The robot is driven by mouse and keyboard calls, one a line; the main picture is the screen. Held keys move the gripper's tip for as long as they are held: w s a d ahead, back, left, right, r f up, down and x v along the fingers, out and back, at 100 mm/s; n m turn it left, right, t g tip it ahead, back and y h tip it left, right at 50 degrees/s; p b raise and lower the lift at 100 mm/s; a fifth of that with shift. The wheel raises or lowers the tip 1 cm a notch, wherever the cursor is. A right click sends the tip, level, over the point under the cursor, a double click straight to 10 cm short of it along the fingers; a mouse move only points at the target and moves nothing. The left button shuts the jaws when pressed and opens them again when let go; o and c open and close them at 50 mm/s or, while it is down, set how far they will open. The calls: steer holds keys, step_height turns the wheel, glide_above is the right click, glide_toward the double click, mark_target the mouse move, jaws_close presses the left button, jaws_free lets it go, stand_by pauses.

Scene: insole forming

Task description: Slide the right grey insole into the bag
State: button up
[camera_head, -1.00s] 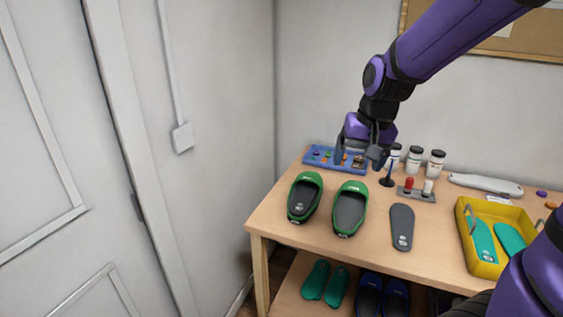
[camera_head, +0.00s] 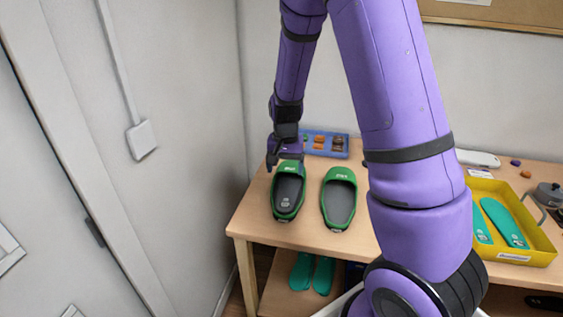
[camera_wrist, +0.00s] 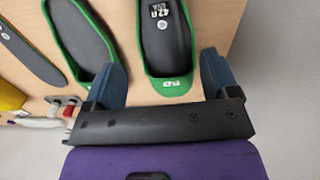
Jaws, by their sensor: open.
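A dark grey insole (camera_wrist: 168,35), marked "42 R", lies inside a green-rimmed slipper (camera_wrist: 176,88). In the head view this is the left slipper (camera_head: 288,170), with the insole (camera_head: 287,197) inside. My gripper (camera_wrist: 161,65) is open and empty. Its fingers are spread on either side of that slipper's near end in the wrist view; contact cannot be told. In the head view my gripper (camera_head: 284,160) is at the slipper's far end. A loose grey insole (camera_wrist: 30,55) lies on the table at the wrist view's left; my arm hides it in the head view. No bag is seen.
A second green slipper (camera_head: 339,192) stands to the right on the table (camera_head: 262,232). A blue tray (camera_head: 326,144) of small parts is behind. A yellow tray (camera_head: 515,258) with teal insoles is at right. More teal insoles (camera_head: 312,273) lie on the lower shelf.

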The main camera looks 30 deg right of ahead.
glide_above(285, 205)
steer(key=shift+w+f, duration=0.1)
steer(key=shift+f, duration=3.7)
steer(key=shift+f, duration=2.9)
steer(key=shift+c, duration=0.2)
steer(key=c, duration=0.7)
steer(key=shift+r, duration=0.25)
steer(key=shift+r, duration=0.95)
